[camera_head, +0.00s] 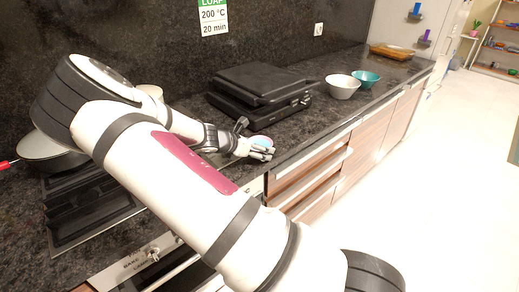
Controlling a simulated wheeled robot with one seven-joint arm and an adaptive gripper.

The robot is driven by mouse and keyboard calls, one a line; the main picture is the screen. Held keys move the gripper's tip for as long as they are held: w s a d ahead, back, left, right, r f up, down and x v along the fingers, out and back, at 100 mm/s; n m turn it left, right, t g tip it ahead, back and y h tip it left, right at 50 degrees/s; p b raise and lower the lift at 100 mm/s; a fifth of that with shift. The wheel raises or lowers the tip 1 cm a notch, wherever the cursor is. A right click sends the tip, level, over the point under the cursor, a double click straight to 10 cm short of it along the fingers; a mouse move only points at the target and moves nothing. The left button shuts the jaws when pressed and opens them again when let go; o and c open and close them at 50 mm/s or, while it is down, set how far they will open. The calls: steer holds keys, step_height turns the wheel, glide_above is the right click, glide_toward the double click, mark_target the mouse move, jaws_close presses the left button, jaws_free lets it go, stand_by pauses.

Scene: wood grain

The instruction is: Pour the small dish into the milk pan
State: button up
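A small dish (263,141), with pale blue and pink showing, is at my gripper (264,153) near the counter's front edge. The fingers overlap the dish's near side. I cannot tell whether they grip it, or what the dish holds. A light-coloured pan (45,150) with a red handle (6,164) is at the far left, over the dark hob; it appears to be the milk pan. My arm hides its right part.
A pale round vessel (152,91) shows partly behind my arm. A black closed grill (262,92) stands behind my gripper. A white bowl (342,88), a teal bowl (366,79) and a brown tray (392,51) are farther right. Counter between gripper and white bowl is clear.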

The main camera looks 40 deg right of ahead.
steer(key=c, duration=1.7)
steer(key=shift+c, duration=0.2)
steer(key=shift+r, duration=0.15)
steer(key=shift+r+p, duration=0.55)
steer(key=shift+r, duration=0.35)
steer(key=shift+r+p, duration=0.85)
steer(key=shift+r, duration=0.65)
